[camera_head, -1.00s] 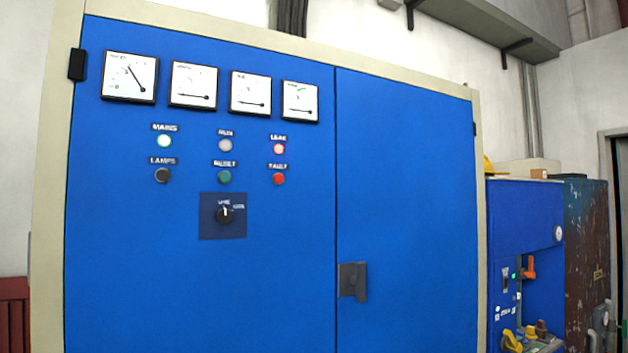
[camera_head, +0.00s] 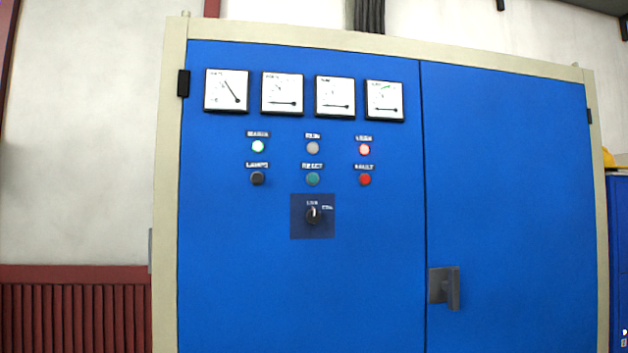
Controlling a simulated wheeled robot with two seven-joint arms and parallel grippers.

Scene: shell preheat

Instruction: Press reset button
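The green reset button (camera_head: 313,180) is on the left door of a large blue cabinet (camera_head: 520,220), under a small label that appears to read RESET. A black button (camera_head: 257,179) is to its left and a red button (camera_head: 365,180) to its right. Above them are a lit green lamp (camera_head: 258,147), a grey unlit lamp (camera_head: 313,148) and a lit red lamp (camera_head: 364,150). A black rotary switch (camera_head: 314,214) on a dark blue plate is just below the reset button. Neither of my grippers shows in the head view.
Several white dial gauges (camera_head: 282,94) line the top of the left door. A grey handle (camera_head: 445,287) sticks out from the right door near the seam. A dark red ribbed panel (camera_head: 75,310) stands left of the cabinet. Another blue unit (camera_head: 619,240) shows at the right edge.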

